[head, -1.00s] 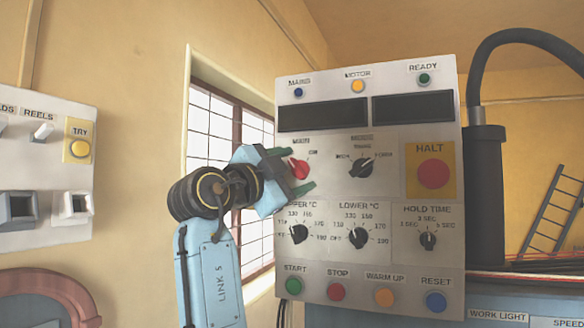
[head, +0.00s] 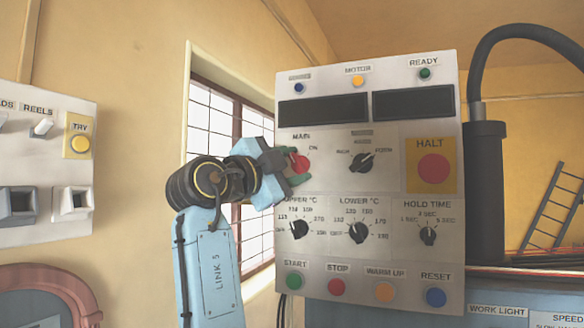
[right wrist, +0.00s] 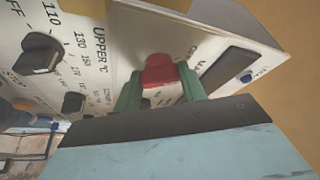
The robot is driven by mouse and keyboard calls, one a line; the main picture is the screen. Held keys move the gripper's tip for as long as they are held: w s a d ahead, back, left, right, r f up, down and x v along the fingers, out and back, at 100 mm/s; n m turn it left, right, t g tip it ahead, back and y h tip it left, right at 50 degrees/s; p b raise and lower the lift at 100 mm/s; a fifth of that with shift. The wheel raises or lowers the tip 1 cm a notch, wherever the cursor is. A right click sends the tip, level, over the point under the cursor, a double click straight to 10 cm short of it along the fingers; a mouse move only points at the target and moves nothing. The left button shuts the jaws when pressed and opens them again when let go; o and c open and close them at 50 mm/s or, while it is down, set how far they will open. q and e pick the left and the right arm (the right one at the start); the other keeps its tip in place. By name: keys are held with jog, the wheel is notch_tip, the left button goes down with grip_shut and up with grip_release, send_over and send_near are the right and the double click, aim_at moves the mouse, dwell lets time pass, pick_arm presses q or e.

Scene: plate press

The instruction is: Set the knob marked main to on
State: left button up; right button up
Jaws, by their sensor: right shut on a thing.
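The red main knob (head: 300,164) is on the upper left of the grey control panel (head: 390,268), below the dark displays. The label "MAIN" stands above it and "ON" to its upper right. My right gripper (head: 296,165) is at the knob, its green fingers on either side of it. In the right wrist view the red knob (right wrist: 160,72) sits between the two green fingertips (right wrist: 160,88), and the gripper is shut on it. The fingers and gripper body hide part of the knob and the left side of its dial. My left gripper is not in view.
The black mode knob (head: 362,163) is just right of the main knob, and the upper temperature knob (head: 299,229) is below. The yellow-backed HALT button (head: 433,168) is further right. A second panel (head: 40,160) stands at the far left.

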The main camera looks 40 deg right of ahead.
jog(key=m+y, duration=0.1)
jog(key=m, duration=0.1)
jog(key=shift+m+g, duration=0.3)
jog(key=shift+g, duration=0.1)
jog(key=m, duration=0.2)
jog(key=shift+r+m+y, duration=0.2)
jog(key=shift+m+y, duration=0.2)
jog(key=m+y+p, duration=0.1)
jog(key=m, duration=0.2)
jog(key=shift+r+m+y+p, duration=0.1)
jog(key=shift+m+y+p, duration=0.2)
jog(key=shift+m+p, duration=0.1)
jog(key=shift+m+y+p, duration=0.45)
jog(key=shift+m+y, duration=0.25)
jog(key=shift+m, duration=0.5)
jog(key=o, duration=1)
jog(key=shift+a, duration=0.1)
